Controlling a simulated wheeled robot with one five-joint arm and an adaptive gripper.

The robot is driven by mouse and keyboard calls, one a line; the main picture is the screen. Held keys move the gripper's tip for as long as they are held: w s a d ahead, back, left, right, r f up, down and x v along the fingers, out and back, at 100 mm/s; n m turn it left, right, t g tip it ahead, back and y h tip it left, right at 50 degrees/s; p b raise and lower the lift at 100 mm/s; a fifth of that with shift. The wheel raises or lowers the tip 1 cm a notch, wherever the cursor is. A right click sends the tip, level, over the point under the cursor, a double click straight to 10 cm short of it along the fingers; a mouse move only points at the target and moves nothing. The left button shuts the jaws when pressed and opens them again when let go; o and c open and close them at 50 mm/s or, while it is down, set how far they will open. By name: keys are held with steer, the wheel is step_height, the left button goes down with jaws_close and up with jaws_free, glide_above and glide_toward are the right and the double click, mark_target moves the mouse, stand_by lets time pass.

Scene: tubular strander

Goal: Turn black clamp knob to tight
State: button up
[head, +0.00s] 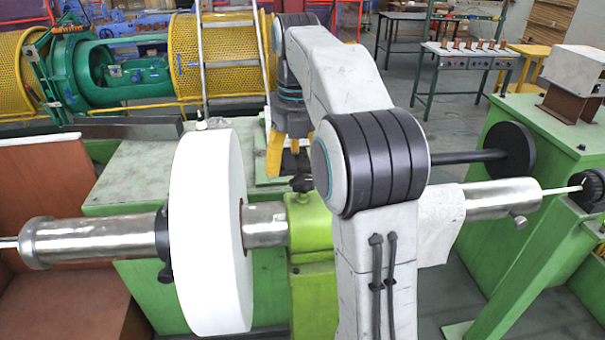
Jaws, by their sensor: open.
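A black clamp knob (301,184) sits on top of the lime-green clamp block (309,224), which surrounds the steel shaft (265,226) just right of the large white disc (213,232). My gripper (288,158) has yellow fingers pointing down. It appears just above and slightly left of the knob in the picture, with a visible gap. The gripper is open and holds nothing that I can see. My own arm covers the right side of the clamp block and partly hides the far finger. The knob's exact turn position is too small to tell.
A black collar (162,246) sits left of the disc. A white cloth (441,222) hangs over the shaft at right. A green machine stand (535,150) with a black wheel (508,150) is beyond. Yellow mesh guards (209,68) and a ladder-like frame stand behind.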

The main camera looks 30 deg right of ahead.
mark_target(302, 179)
steer(key=d+n, duration=0.1)
steer(key=w+d+n, duration=0.1)
steer(key=n, duration=0.1)
steer(key=w+n, duration=0.1)
steer(key=shift+w+d+r+g+p, duration=0.1)
steer(key=shift+w+d+g+p, duration=0.1)
steer(key=shift+d+g+p, duration=0.15)
steer(key=shift+d+f+n, duration=0.15)
steer(key=shift+f+n, duration=0.15)
steer(key=shift+f, duration=0.3)
steer(key=shift+f+b, duration=0.85)
steer(key=shift+f, duration=2.15)
steer(key=shift+c, duration=0.5)
steer(key=c, duration=1.1)
